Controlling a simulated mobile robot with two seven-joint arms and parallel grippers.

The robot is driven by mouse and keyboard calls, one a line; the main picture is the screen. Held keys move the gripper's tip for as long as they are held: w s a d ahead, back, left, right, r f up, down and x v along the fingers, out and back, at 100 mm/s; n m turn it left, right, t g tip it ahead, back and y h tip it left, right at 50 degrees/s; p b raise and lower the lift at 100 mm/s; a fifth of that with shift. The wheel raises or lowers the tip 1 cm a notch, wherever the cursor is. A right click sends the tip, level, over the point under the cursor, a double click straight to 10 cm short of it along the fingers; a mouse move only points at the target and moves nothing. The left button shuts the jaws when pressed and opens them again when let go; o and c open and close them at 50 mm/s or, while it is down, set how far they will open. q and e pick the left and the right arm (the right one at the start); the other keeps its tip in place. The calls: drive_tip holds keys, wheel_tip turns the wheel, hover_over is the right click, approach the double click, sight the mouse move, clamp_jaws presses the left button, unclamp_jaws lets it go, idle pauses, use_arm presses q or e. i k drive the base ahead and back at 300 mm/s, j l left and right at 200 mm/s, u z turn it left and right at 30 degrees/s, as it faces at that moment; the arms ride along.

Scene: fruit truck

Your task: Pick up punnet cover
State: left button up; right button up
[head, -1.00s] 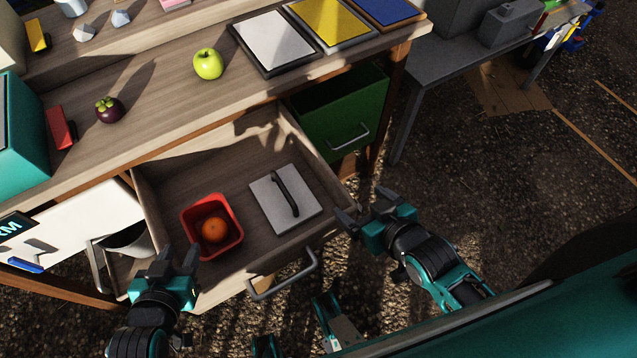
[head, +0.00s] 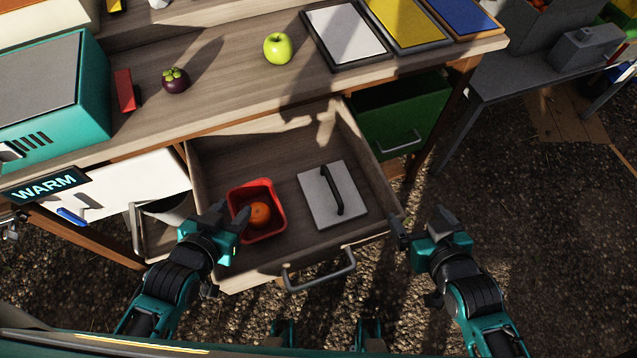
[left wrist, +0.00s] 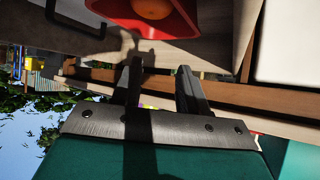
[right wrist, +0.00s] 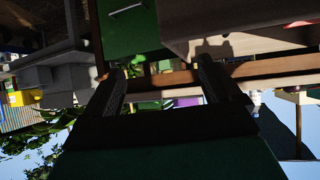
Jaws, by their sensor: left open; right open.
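The punnet cover, a flat light-grey square plate (head: 319,204) with a black bar handle (head: 333,190), lies in the open wooden drawer. To its left in the drawer stands a red punnet (head: 279,228) with an orange fruit (head: 260,214) in it. My left gripper (head: 230,219) is open and empty at the punnet's front left side; I cannot tell if it touches. The left wrist view shows its open fingers (left wrist: 160,83) below the red punnet (left wrist: 150,22). My right gripper (head: 421,222) is open and empty, right of the drawer's right wall and apart from the cover.
The drawer's metal handle (head: 320,272) sticks out in front. A green drawer (head: 398,118) is at the right under the wooden counter (head: 225,80). On the counter are a green apple (head: 278,48), a mangosteen (head: 175,80) and a teal box (head: 60,95).

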sight(332, 198)
drive_tip(key=j+z, duration=0.2)
drive_tip(key=j, duration=1.05)
